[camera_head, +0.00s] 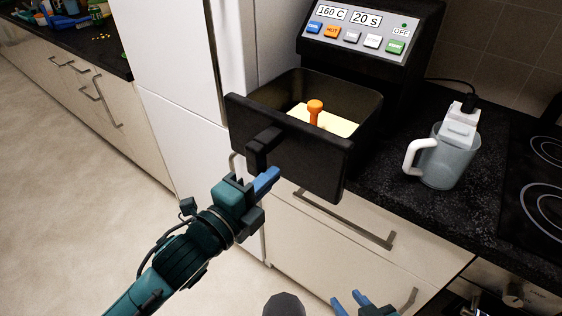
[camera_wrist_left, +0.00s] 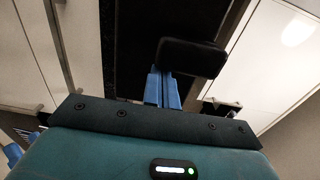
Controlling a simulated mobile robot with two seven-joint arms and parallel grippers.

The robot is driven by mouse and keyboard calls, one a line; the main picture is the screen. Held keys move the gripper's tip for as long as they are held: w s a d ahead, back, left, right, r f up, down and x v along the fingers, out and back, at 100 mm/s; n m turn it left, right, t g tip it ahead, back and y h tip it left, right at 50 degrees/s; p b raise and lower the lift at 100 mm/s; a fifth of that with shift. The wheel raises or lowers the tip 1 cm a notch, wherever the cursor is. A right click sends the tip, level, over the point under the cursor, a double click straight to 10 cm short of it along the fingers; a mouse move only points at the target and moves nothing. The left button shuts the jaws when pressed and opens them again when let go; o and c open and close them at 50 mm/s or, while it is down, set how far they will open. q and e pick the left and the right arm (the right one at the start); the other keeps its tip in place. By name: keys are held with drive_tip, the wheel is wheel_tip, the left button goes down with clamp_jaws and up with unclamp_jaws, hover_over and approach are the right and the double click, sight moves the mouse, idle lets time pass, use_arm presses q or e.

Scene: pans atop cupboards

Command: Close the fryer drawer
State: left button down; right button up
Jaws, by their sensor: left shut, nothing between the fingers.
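The black fryer drawer (camera_head: 290,146) is pulled out from the fryer (camera_head: 372,38). Inside it are a pale yellow block and an orange peg-like item (camera_head: 315,112). Its black handle (camera_head: 265,146) sticks out from the drawer front. My left gripper (camera_head: 269,180) is shut and empty, just below the handle in the head view. In the left wrist view the blue fingers (camera_wrist_left: 162,88) are together, with their tips close to the handle (camera_wrist_left: 192,57); I cannot tell if they touch it. My right gripper (camera_head: 350,301) is at the bottom edge, partly cut off, its fingers apart.
A jug with a white handle (camera_head: 447,158) stands on the dark counter (camera_head: 390,215) right of the drawer. A stove top (camera_head: 545,180) is at the far right. A white fridge (camera_head: 170,80) stands left of the fryer. Cupboard handles (camera_head: 345,219) project below the counter.

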sight(291, 158)
use_arm(q)
drive_tip(key=x, duration=0.3)
drive_tip(key=shift+w+d, duration=0.15)
drive_tip(key=shift+w, duration=0.1)
drive_tip(key=shift+w+d, duration=0.15)
drive_tip(key=shift+w, duration=0.05)
